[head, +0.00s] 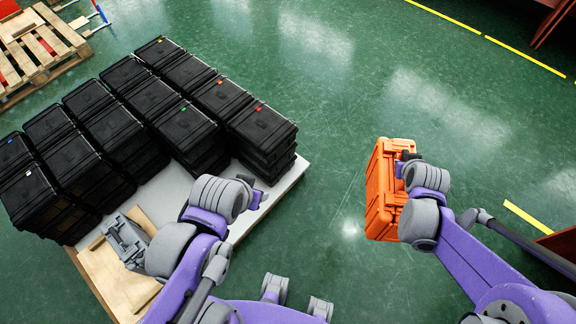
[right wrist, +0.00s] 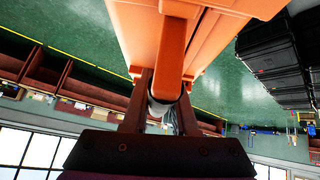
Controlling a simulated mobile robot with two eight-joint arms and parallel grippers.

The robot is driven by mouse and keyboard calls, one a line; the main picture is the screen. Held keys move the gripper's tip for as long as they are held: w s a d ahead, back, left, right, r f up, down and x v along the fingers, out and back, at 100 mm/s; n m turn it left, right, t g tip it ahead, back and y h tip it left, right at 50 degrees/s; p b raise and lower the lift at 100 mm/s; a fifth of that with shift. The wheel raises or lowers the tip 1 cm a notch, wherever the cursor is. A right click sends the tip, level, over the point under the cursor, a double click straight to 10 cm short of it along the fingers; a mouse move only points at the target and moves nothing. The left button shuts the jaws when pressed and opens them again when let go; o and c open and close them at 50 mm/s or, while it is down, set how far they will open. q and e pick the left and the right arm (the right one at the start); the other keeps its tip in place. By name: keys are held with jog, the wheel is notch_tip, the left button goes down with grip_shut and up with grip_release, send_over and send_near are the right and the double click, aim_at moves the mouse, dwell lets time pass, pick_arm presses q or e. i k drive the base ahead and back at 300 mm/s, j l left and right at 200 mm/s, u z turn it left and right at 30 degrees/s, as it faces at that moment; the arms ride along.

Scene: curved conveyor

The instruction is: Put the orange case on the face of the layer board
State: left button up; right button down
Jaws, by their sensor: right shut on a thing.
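The orange case (head: 382,190) hangs upright above the floor, right of the pallet in the head view. My right gripper (right wrist: 165,95) is shut on its handle (right wrist: 177,50), and the case body (right wrist: 130,25) fills the top of the right wrist view. The pale layer board (head: 168,192) lies on a wooden pallet under several rows of stacked black cases (head: 160,100). Its near-right strip is bare. My left arm reaches over the board's near edge. I cannot make out its jaws clearly.
A grey mechanical object (head: 125,238) shows by the wooden planks (head: 122,285) at the pallet's near-left end; I cannot tell what it is. Another wooden pallet (head: 35,50) stands at the far left. Green floor (head: 330,130) is clear between the board and the orange case.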

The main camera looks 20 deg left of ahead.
aim_at(117, 275)
jog(key=k+j+u, duration=0.5)
jog(key=k+j, duration=0.35)
jog(key=k, duration=0.15)
jog(key=k+j+u, duration=0.15)
jog(key=j, duration=0.25)
jog(key=k+j+u, duration=0.1)
jog(key=j, duration=0.3)
jog(key=k+j+u, duration=0.15)
jog(key=j, duration=0.25)
jog(key=i+j+u, duration=0.1)
jog(key=j+u, duration=0.3)
jog(key=j, duration=0.9)
jog(key=i+j, duration=0.1)
jog(key=j, duration=0.25)
jog(key=i+j+u, duration=0.1)
jog(key=j, duration=0.25)
jog(key=i+j+u, duration=0.1)
jog(key=j, duration=0.25)
jog(key=i, duration=0.1)
